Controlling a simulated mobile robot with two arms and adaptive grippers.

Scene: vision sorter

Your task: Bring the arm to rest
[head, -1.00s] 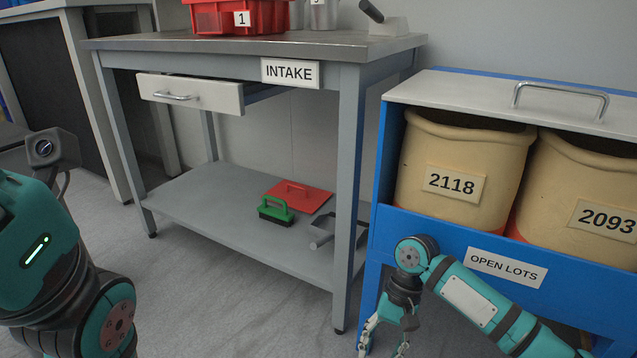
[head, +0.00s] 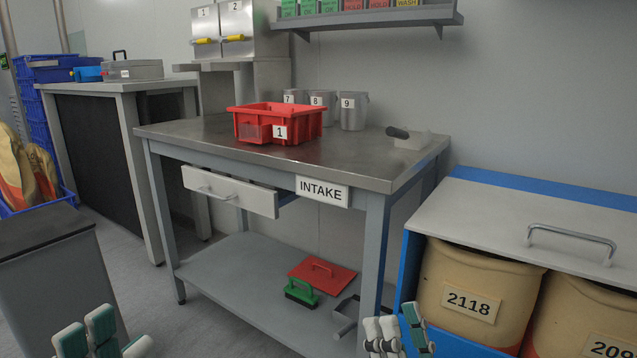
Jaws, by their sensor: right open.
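My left gripper (head: 101,338) shows at the bottom left edge, with only its finger ends in the picture. The fingers look spread, and nothing shows between them, but most of the hand is cut off. My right gripper (head: 396,336) is open at the bottom, right of the middle, in front of the right leg of the intake table and beside the blue open-lots cabinet. Its fingers point up and hold nothing that shows. Both arms are otherwise out of the picture.
The intake table (head: 350,165) carries a red bin (head: 300,113), several grey cups and a scoop (head: 410,138). Its drawer (head: 228,193) stands partly out. A red lid (head: 335,276) and a green brush (head: 300,293) lie on the lower shelf. The cabinet (head: 540,215) holds sacks 2118 and 2093.

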